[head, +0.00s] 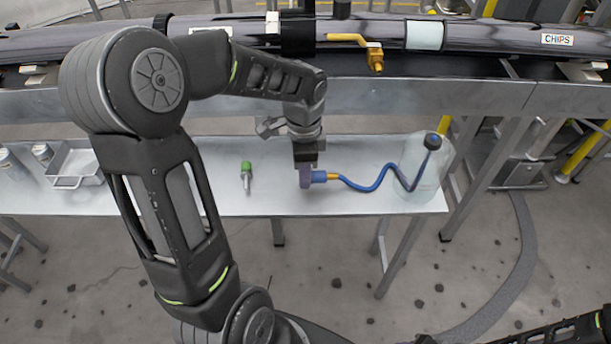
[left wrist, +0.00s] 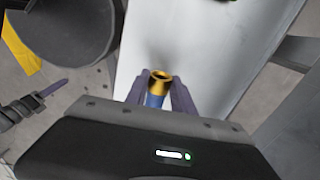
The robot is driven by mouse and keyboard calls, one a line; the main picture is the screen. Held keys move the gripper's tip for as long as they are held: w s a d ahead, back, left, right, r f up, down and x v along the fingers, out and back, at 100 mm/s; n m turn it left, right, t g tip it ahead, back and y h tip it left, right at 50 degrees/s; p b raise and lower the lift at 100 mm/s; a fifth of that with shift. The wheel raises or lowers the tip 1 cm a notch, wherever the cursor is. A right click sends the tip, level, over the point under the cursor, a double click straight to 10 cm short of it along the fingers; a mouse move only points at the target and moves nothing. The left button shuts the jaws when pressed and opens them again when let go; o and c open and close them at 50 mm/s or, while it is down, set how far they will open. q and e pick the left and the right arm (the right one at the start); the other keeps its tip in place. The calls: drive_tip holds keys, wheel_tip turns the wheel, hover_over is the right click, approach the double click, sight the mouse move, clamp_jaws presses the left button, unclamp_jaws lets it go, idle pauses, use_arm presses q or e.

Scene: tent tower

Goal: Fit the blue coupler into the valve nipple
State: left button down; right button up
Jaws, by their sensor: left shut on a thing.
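The blue coupler (head: 319,177) is between the fingers of my left gripper (head: 306,176), which is shut on it above the bench. In the left wrist view, the coupler's brass ring (left wrist: 160,79) stands up between the purple fingers, with a blue body (left wrist: 154,100) below. A blue hose (head: 375,187) runs from the coupler to a clear bottle (head: 426,172). The brass valve nipple (head: 376,62) hangs below its yellow handle (head: 346,38) on the dark pipe, above and apart from the coupler. A purple finger of what looks like my right gripper (left wrist: 50,90) shows in the left wrist view.
A green-topped part (head: 247,174) lies on the white bench (head: 270,205). A metal tray (head: 74,163) and small cans (head: 41,153) are at the left. The dark pipe (head: 470,37) and its grey beam (head: 440,95) run across behind the bench.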

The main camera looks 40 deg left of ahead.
use_arm(q)
wheel_tip(320, 180, up, 8)
drive_tip(key=shift+f+p, duration=0.15)
drive_tip(key=shift+p, duration=0.15)
idle(0.5)
